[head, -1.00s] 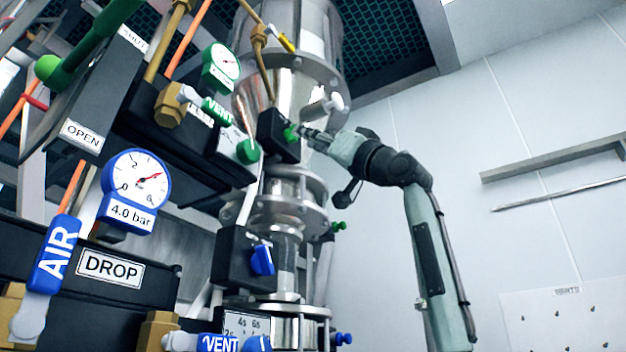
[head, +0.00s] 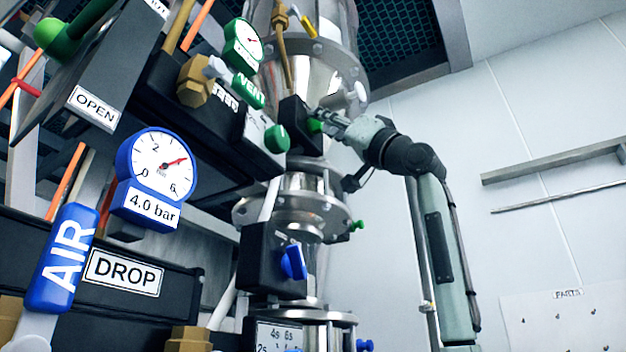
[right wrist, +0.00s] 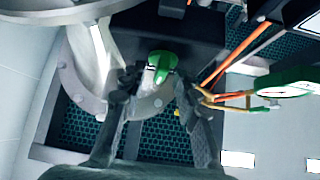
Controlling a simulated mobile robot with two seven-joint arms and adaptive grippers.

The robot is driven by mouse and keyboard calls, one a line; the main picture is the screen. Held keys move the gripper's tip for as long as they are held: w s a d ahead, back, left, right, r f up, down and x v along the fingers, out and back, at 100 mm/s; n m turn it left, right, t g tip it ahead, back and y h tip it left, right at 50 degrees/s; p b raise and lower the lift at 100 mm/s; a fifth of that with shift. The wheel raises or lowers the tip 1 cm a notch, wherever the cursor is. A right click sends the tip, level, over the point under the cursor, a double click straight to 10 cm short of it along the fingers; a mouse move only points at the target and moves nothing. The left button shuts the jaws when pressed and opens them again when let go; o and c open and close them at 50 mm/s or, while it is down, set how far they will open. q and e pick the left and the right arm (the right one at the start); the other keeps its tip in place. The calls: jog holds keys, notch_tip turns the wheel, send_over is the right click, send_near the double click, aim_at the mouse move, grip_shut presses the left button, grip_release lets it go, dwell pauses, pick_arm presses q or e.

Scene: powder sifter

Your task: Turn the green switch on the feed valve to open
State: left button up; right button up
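A green switch (head: 315,126) sits on the face of a black box (head: 296,112) on the steel sifter column. My right gripper (head: 330,122) is right at this switch, reaching in from the right. In the right wrist view the green switch (right wrist: 162,62) has a pale stripe and lies between the two dark fingertips of my right gripper (right wrist: 158,82). The fingers are apart, one on each side of it, and look open. I cannot tell whether either finger touches it. My left gripper is not in view.
A second green knob (head: 277,138) is close by on the left. A blue knob (head: 293,262) is below. A blue gauge (head: 160,165), a blue AIR lever (head: 62,260) and an OPEN plate (head: 94,106) crowd the left.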

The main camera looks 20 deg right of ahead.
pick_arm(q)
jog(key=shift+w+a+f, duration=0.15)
pick_arm(e)
jog(key=shift+w+r, duration=0.1)
jog(key=shift+r, duration=0.1)
grip_shut()
